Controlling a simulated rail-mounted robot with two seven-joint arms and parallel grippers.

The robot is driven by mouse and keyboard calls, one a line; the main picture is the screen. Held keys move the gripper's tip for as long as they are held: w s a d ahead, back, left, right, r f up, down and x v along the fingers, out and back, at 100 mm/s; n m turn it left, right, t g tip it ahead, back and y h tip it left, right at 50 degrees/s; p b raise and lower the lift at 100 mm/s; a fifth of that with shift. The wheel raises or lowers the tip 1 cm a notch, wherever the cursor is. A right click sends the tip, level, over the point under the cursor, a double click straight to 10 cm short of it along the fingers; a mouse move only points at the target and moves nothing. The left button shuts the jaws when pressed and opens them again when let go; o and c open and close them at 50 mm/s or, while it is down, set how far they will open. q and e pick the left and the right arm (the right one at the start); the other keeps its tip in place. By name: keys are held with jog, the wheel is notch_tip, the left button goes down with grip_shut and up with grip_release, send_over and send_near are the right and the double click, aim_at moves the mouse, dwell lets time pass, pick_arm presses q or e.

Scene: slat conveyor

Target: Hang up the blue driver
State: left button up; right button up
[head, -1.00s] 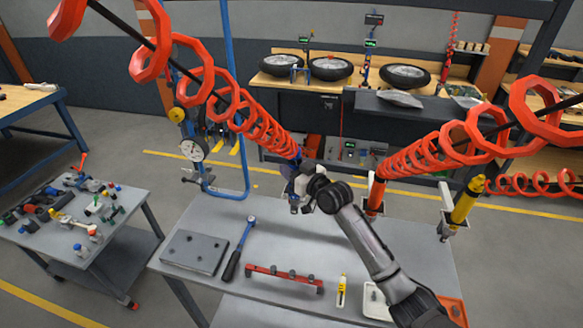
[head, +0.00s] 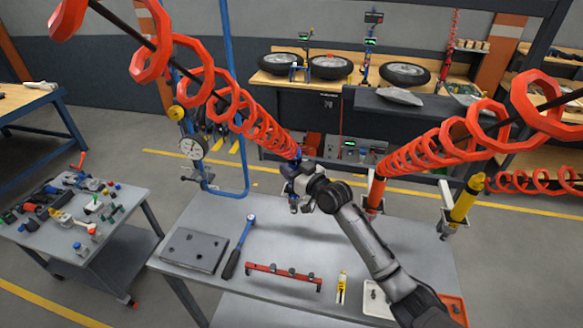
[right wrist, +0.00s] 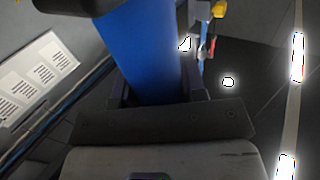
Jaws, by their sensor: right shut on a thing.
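My right gripper (head: 294,198) is above the back edge of the grey workbench (head: 300,235). It is shut on the blue driver (right wrist: 140,50), whose blue body stands between the fingers and fills the upper middle of the right wrist view. In the head view only a small part of the blue driver (head: 291,170) shows, at the lower end of a red coiled hose (head: 262,130); my gripper hides the rest. The driver's tip and any holder for it cannot be made out. My left gripper is not in view.
A red driver (head: 376,192) and a yellow driver (head: 462,202) hang in holders to the right, each on a coiled hose. A grey plate (head: 194,250), a torque wrench (head: 241,246) and a red rack (head: 284,277) lie on the bench.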

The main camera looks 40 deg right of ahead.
jog(key=shift+r, duration=0.15)
jog(key=shift+f, duration=0.35)
dwell(0.6)
jog(key=o, duration=1.2)
jog(key=shift+o, duration=0.2)
jog(key=shift+f, duration=0.1)
jog(key=shift+f, duration=0.1)
jog(key=s+b, duration=0.1)
jog(key=s, duration=1.2)
jog(key=shift+s+d+b, duration=0.2)
jog(key=shift+s+b, duration=0.1)
jog(key=shift+s, duration=0.1)
